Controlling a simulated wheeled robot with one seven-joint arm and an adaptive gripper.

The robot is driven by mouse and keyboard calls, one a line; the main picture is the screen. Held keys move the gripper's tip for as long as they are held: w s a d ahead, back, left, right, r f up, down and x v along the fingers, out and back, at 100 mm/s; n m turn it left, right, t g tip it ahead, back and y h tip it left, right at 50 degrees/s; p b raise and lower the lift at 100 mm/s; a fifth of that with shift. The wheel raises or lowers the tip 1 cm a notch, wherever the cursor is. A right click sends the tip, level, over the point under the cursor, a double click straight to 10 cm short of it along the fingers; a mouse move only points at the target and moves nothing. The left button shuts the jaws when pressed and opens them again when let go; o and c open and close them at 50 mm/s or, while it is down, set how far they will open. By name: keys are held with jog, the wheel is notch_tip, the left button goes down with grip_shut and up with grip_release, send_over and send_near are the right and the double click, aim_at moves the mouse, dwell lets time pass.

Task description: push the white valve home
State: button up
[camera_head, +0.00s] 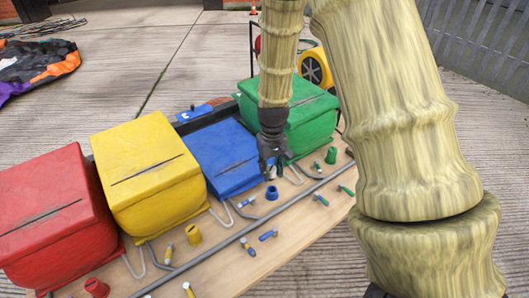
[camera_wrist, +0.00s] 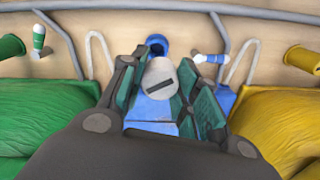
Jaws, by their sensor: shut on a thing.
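The white valve (camera_wrist: 161,74) shows in the wrist view as a rounded white piece with a dark slot, between my gripper's green-padded fingers. My gripper (camera_head: 274,160) is shut on it. In the head view the fingers point down at the front of the blue inflatable block (camera_head: 220,158), and I cannot make out the valve there. Blue material (camera_wrist: 152,112) lies just below the valve in the wrist view. A blue cylindrical cap (camera_head: 271,192) stands on the board just beyond the fingers. I cannot tell how deep the valve sits in anything.
Red (camera_head: 45,215), yellow (camera_head: 150,170) and green (camera_head: 297,110) blocks line the wooden board (camera_head: 225,265). The blue block looks lower than these. A grey pipe (camera_head: 240,235) runs along the board, with several small coloured-and-white pieces around it. Concrete floor lies beyond.

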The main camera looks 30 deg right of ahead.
jog(key=shift+w+d+f, duration=0.1)
jog(key=shift+d, duration=0.2)
jog(key=shift+f+b, duration=2.45)
jog(key=shift+b, duration=0.1)
jog(key=shift+r+p, duration=0.1)
jog(key=shift+p, duration=0.8)
jog(key=shift+f, duration=0.55)
jog(key=shift+p, duration=0.5)
jog(key=shift+f, duration=0.5)
jog(key=shift+p, duration=0.45)
dwell(0.4)
jog(key=shift+f, duration=0.5)
dwell(0.3)
jog(key=o, duration=1)
